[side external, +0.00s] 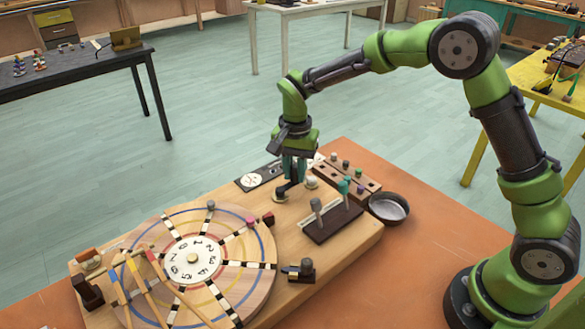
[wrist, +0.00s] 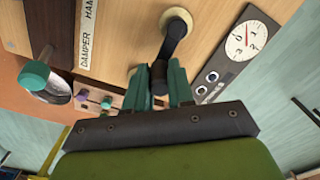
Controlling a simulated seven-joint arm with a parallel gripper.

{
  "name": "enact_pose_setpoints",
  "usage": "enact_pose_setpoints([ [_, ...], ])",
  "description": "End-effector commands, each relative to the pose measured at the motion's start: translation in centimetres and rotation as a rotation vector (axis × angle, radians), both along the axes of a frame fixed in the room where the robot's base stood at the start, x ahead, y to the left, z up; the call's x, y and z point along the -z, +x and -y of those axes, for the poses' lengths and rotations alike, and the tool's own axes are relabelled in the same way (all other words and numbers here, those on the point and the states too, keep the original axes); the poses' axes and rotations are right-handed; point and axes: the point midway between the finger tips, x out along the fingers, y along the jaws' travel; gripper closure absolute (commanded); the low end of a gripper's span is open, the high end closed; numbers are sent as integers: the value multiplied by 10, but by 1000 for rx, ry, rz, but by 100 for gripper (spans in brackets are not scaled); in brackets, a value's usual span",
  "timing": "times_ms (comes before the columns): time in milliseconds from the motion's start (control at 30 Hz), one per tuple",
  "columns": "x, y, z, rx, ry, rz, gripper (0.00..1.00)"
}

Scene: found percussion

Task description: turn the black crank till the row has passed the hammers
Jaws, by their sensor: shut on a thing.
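The black crank (wrist: 174,40) turns on a round cream hub (wrist: 179,17) on the wooden board. My gripper (wrist: 159,76) is shut on the crank's handle end, with its teal fingers on both sides. In the side view my gripper (side external: 291,182) reaches down at the board's back edge, and the crank (side external: 281,195) shows partly under it. The big wooden disc (side external: 262,262) has coloured rings, dark-and-light radial strips and a numbered white centre (side external: 195,275). A grey peg (side external: 211,205) stands near its rim. Slim wooden hammers (side external: 153,267) reach over the disc's left part.
Two levers (side external: 317,210) stand on a dark block right of the crank; a teal-topped lever (wrist: 35,74) is close in the wrist view. A peg rack (side external: 349,179), a dark bowl (side external: 389,207) and a dial (side external: 250,181) are nearby. The orange table (side external: 440,240) is clear at right.

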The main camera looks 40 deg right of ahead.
Motion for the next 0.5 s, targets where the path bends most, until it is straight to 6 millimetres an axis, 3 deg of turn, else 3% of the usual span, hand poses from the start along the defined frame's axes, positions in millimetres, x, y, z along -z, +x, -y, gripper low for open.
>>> enact_pose_setpoints([
  [500,0,6,0,-119,0,1,100],
])
